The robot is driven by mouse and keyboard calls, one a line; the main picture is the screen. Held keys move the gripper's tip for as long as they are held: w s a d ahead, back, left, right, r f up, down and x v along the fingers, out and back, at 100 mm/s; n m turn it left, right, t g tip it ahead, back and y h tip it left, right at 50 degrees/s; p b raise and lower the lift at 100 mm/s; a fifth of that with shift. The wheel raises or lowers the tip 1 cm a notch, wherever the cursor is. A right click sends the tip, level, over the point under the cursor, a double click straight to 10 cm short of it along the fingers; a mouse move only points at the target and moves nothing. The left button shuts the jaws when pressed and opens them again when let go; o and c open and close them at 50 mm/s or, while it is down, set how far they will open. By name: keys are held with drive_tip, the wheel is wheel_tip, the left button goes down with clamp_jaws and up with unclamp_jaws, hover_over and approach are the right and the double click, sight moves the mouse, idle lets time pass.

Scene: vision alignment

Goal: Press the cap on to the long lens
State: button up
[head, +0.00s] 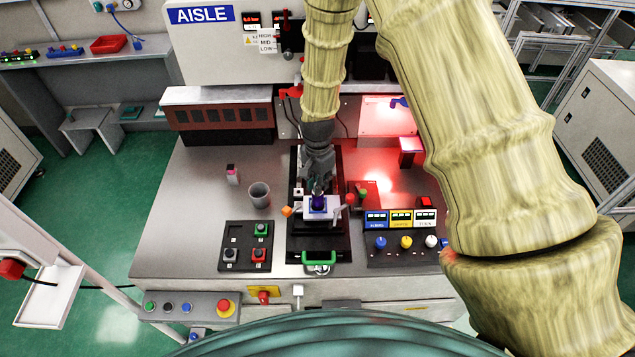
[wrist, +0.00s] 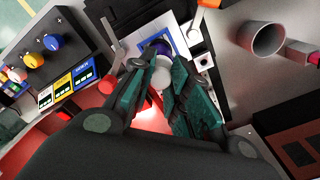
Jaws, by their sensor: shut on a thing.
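In the head view, my gripper (head: 319,184) points down over the fixture at the middle of the bench. In the wrist view, my gripper (wrist: 161,70) is shut on a pale round piece (wrist: 162,78), which looks like the cap. A dark purple lens (head: 319,203) stands on the white fixture plate (head: 308,214); it also shows in the wrist view (wrist: 155,47), just beyond the pale piece. The pale piece overlaps the lens in that view. Whether they touch or line up, I cannot tell. The fingers hide part of both.
A grey cup (head: 259,195) and a small pink-topped bottle (head: 232,174) stand left of the fixture. A button panel (head: 246,245) lies front left, a knob panel (head: 403,238) front right. A red-lit box (head: 388,118) stands behind. The bench's left side is mostly clear.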

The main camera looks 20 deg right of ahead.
drive_tip(key=o, duration=0.7)
drive_tip(key=shift+o, duration=0.6)
drive_tip(key=o, duration=0.4)
drive_tip(key=shift+r, duration=0.1)
drive_tip(key=shift+r+p, duration=2.3)
drive_tip(key=shift+r, duration=1.1)
drive_tip(key=shift+c, duration=0.3)
